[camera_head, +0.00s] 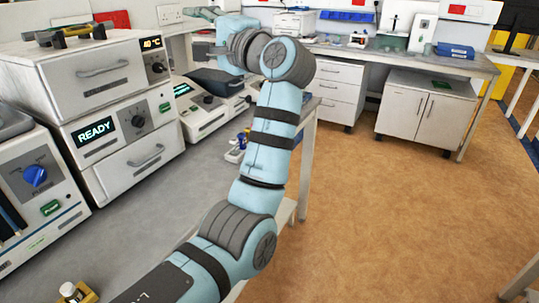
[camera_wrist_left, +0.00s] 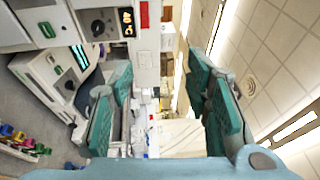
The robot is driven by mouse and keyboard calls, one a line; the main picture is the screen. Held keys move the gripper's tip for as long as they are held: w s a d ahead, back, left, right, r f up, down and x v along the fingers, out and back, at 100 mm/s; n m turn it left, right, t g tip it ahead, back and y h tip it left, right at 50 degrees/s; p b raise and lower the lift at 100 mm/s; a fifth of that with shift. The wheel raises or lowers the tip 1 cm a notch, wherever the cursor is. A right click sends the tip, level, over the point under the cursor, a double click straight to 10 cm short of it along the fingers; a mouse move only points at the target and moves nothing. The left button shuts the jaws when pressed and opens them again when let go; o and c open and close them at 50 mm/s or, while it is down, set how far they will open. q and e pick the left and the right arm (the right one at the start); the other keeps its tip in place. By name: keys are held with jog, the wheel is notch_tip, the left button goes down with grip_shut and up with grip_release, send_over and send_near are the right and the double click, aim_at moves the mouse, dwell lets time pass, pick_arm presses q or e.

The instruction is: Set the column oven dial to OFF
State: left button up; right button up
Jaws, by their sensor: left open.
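The column oven (camera_head: 95,78) is the upper white box of the stack on the left, with a lit 40 °C display. Its dark round dial (camera_head: 157,68) sits on the right part of its front, below the display; its setting is too small to read. The dial also shows at the upper left of the left wrist view (camera_wrist_left: 97,27), which is turned on its side. My left gripper (camera_head: 197,34) is open and empty, to the right of the oven front and apart from the dial. Its two teal fingers (camera_wrist_left: 160,72) show wide apart in the wrist view.
Below the oven is a unit with a READY display (camera_head: 96,131) and its own dial. An instrument with a blue knob (camera_head: 35,175) stands at front left. Another white instrument (camera_head: 212,110) stands beyond the stack. Open grey bench (camera_head: 190,195) lies before them.

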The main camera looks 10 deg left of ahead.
pick_arm(q)
jog(key=w+d+f+m+t+h+p, duration=0.2)
jog(key=w+d+f+t+h, duration=0.45)
jog(key=w+f, duration=0.55)
jog(key=d+f+n+g+h+p, duration=0.2)
jog(key=f+h, duration=0.5)
jog(key=f, duration=1.5)
jog(key=shift+w+d+f+g+p, duration=0.3)
jog(key=shift+w+d+g+p, duration=0.1)
jog(key=shift+d+g, duration=0.35)
jog(key=shift+d+h, duration=0.1)
jog(key=shift+h, duration=0.15)
